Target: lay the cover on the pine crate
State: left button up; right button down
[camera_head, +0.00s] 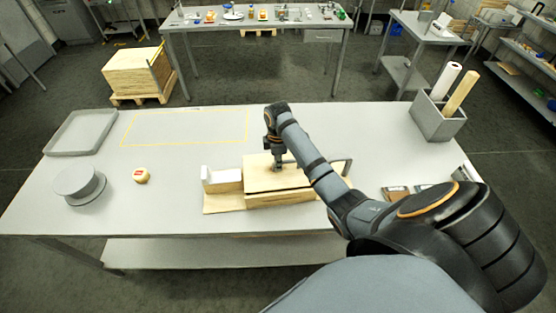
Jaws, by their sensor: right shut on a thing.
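The pine crate (280,200) stands near the middle of the table, on a pale board (222,206). The cover (262,180), a flat pale wooden panel, is at the top of the crate, with a dark gap along its front edge. I cannot tell whether it rests fully on the rim. My right gripper (278,166) points down at the cover and is shut on it; its fingertips are small and partly hidden. A white-topped wooden box-like part (222,180) shows just left of the cover. My left gripper is not in view.
A yellow-outlined area (185,128) is empty. A grey bin (438,118) with rolls stands at the back right. My right arm covers the table's right front.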

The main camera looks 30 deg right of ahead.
jog(key=shift+f, duration=0.6)
jog(key=c, duration=1.3)
grip_release()
notch_tip(320, 180, up, 8)
jog(key=shift+f, duration=0.2)
